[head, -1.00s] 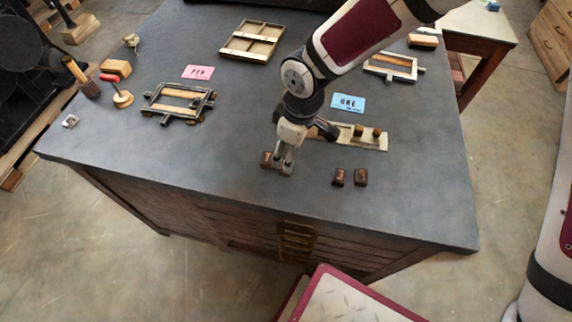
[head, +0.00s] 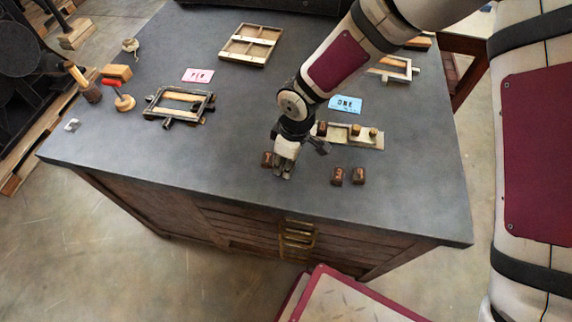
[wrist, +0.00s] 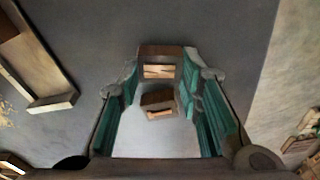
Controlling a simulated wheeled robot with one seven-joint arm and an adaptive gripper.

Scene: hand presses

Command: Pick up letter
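My gripper (head: 283,174) is low over the front of the grey tabletop, pointing down. In the wrist view its teal-padded fingers (wrist: 160,85) are apart. Two small brown letter blocks show there: one block (wrist: 158,102) lies between the fingers, and another block (wrist: 160,60) lies at the fingertips. Whether the pads touch either block is unclear. In the head view one brown block (head: 267,159) shows just left of the gripper, and the gripper hides most of the other. Two more letter blocks (head: 337,175) (head: 358,175) stand to the right.
A pale wooden tray (head: 365,142) with small pieces lies behind the gripper, with a blue "ONE" card (head: 346,104) beyond. A metal frame (head: 180,106) and pink card (head: 197,76) are at left. The tabletop (head: 190,155) left of the gripper is clear.

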